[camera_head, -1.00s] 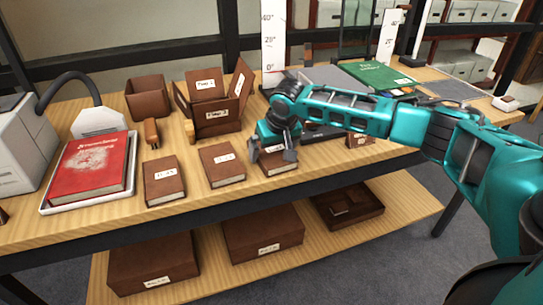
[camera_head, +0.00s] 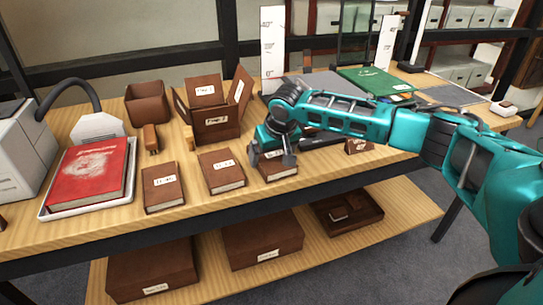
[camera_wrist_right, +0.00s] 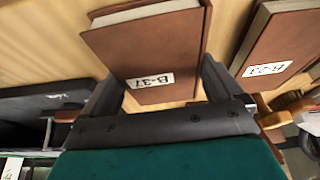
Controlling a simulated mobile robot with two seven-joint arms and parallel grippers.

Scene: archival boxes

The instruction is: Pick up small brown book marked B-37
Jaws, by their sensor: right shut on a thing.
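The small brown book marked B-37 (camera_head: 281,174) lies on the wooden table near its front edge. In the right wrist view the book (camera_wrist_right: 150,50) sits between the two fingers, its white B-37 label readable upside down. My right gripper (camera_head: 272,160) reaches down over the book from above and is shut on it, one finger on each side. The gripper also shows in the right wrist view (camera_wrist_right: 165,88). In the head view the fingers and wrist hide part of the book and its label. I cannot see any lift off the table. My left gripper is not in view.
A similar brown book marked B-23 (camera_wrist_right: 275,48) lies just left in the head view (camera_head: 221,176), with another brown book (camera_head: 163,182) beyond it. An open brown box (camera_head: 216,128) stands behind. A red book (camera_head: 90,172) lies at left, a green one (camera_head: 375,80) at back right.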

